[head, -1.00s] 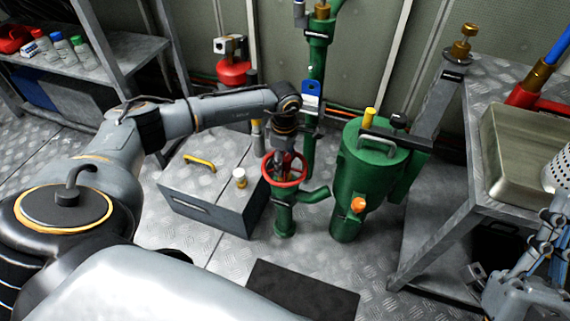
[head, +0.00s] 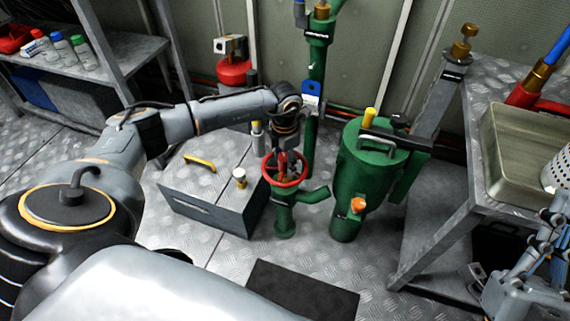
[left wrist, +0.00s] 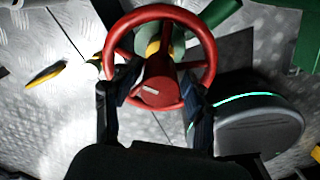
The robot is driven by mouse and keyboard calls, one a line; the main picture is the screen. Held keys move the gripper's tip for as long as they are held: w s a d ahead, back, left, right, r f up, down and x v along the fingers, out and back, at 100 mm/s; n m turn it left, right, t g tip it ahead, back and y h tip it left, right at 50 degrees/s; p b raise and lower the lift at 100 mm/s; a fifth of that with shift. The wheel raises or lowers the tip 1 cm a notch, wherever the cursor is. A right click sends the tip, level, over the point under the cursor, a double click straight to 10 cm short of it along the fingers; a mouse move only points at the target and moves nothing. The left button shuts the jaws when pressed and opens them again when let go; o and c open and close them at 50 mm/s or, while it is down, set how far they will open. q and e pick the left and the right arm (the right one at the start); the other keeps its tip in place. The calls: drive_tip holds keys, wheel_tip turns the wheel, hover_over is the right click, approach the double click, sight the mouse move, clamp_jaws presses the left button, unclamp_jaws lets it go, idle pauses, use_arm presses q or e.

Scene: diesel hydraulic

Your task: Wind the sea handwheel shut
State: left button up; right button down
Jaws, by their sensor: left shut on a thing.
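The sea handwheel is a red spoked wheel (head: 299,180) on top of a green valve body (head: 284,218), in the middle of the head view. My left gripper (head: 286,158) comes down onto it from above. In the left wrist view the wheel (left wrist: 209,62) fills the upper middle, and my left gripper's dark fingers (left wrist: 155,95) are on either side of its red hub, shut on the wheel. The exact contact is partly hidden. My right arm and gripper (head: 520,290) show at the lower right edge, apart from the valve; its jaws are unclear.
A green strainer cylinder (head: 353,205) with an orange knob stands close right of the valve. A grey chest (head: 215,208) with a yellow handle is close left. A green pipe (head: 316,75) rises behind. A metal bench (head: 480,190) with a tray stands right. A dark mat (head: 303,290) lies in front.

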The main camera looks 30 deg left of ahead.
use_arm(q)
drive_tip(key=c, duration=0.8)
drive_tip(key=m, duration=0.4)
drive_tip(key=shift+s+f+m, duration=0.1)
drive_tip(key=shift+m, duration=0.2)
drive_tip(key=m, duration=1.4)
drive_tip(key=shift+s+d+m, duration=0.1)
drive_tip(key=shift+m, duration=0.3)
drive_tip(key=o, duration=1)
drive_tip(key=shift+f, duration=0.1)
